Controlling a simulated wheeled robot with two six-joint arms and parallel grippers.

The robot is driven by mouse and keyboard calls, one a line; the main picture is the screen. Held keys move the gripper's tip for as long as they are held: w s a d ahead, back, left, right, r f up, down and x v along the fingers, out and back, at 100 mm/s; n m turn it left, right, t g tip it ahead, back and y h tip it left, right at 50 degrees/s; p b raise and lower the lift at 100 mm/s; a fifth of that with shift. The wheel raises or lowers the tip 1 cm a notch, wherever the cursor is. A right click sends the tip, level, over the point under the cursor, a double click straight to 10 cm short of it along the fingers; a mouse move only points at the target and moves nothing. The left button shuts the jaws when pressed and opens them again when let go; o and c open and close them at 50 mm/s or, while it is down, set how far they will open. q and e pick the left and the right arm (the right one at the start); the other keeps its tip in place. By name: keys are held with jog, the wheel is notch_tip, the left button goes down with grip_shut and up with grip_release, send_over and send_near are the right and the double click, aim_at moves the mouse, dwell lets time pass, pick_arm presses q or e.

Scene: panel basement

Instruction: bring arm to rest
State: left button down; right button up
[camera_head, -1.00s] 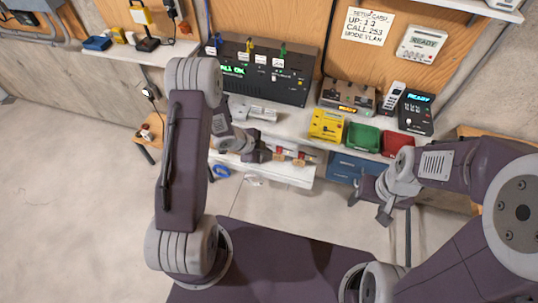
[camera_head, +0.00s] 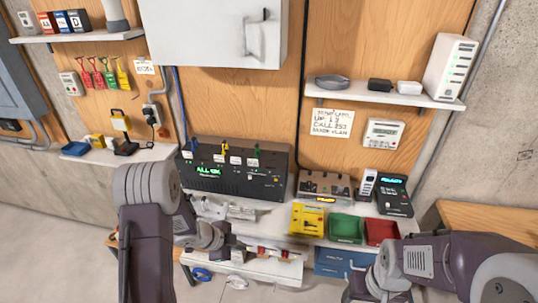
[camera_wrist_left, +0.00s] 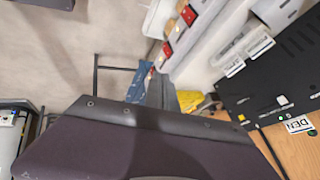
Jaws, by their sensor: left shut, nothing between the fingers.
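My left arm comes in from the left in the head view. Its gripper (camera_head: 236,243) is shut and empty, in front of the bench's front edge and the lower white shelf. In the left wrist view, a dark purple part of my own arm fills the lower middle. My right arm (camera_head: 440,258) reaches in from the right. Its gripper is at the bottom edge in front of the blue drawers (camera_head: 340,262), and its fingers are mostly cut off.
The bench holds a black panel (camera_head: 235,187) reading ALL OK, a yellow tray (camera_head: 307,219), a green tray (camera_head: 346,228) and a red tray (camera_head: 381,231). A white cabinet (camera_head: 200,35) hangs above. A wooden table (camera_head: 490,216) stands right. Floor at lower left is clear.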

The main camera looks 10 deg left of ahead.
pick_arm(q)
notch_tip(320, 180, up, 6)
jog(key=w+d+n+t+y+b, duration=0.1)
jog(key=d+n+t+y+b, duration=0.15)
jog(key=n+b, duration=0.4)
jog(key=s+a+f+n+g+y+b, duration=0.1)
jog(key=s+f+n+g, duration=0.1)
jog(key=s+n, duration=0.3)
jog(key=s+a+f+n+g+y, duration=0.1)
jog(key=s+f+n+g, duration=0.2)
jog(key=s, duration=1)
jog(key=n+g, duration=0.1)
jog(key=n, duration=0.1)
jog(key=shift+a+n+b, duration=0.35)
jog(key=shift+a+b, duration=0.05)
jog(key=shift+a, duration=0.1)
